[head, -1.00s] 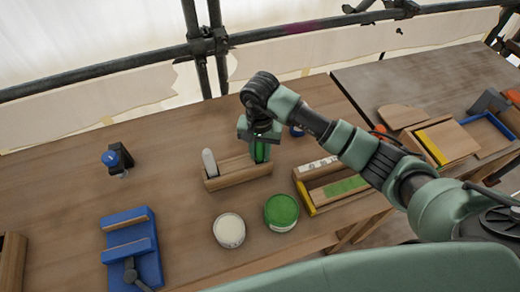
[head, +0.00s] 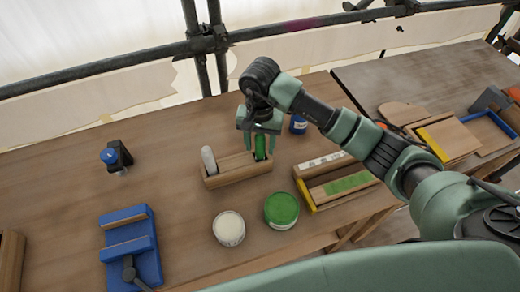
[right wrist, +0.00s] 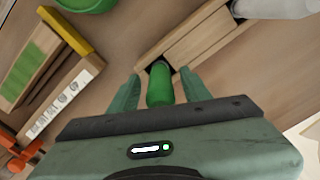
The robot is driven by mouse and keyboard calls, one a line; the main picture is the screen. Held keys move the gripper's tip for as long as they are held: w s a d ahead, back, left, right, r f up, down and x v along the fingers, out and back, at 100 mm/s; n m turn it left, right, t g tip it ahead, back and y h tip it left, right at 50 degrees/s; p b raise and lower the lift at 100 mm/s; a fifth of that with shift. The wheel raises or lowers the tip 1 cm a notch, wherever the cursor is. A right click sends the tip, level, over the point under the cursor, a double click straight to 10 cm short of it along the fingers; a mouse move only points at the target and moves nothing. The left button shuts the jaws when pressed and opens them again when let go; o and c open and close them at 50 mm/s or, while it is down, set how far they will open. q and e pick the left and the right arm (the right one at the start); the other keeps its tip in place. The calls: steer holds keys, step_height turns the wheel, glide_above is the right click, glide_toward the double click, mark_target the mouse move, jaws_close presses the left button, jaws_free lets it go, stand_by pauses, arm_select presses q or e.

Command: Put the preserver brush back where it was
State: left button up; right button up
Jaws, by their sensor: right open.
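The green-handled brush (head: 260,148) stands upright in the right end of a small wooden rack (head: 238,180). My right gripper (head: 262,138) is open just above the rack, with its fingers on either side of the green handle. In the right wrist view the green handle (right wrist: 160,88) sits between the spread fingers, with a gap on both sides. The brush's lower end is hidden inside the rack (right wrist: 205,40). My left gripper is not in view.
A grey-handled tool (head: 209,160) stands in the rack's left end. A white-topped can (head: 229,229) and a green-topped can (head: 281,209) stand in front. A wooden box (head: 335,183) is to the right, a blue vise (head: 130,245) to the left.

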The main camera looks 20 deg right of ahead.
step_height(320, 180, up, 8)
steer(key=shift+r+b, duration=0.1)
steer(key=shift+b, duration=1.1)
steer(key=shift+r, duration=0.65)
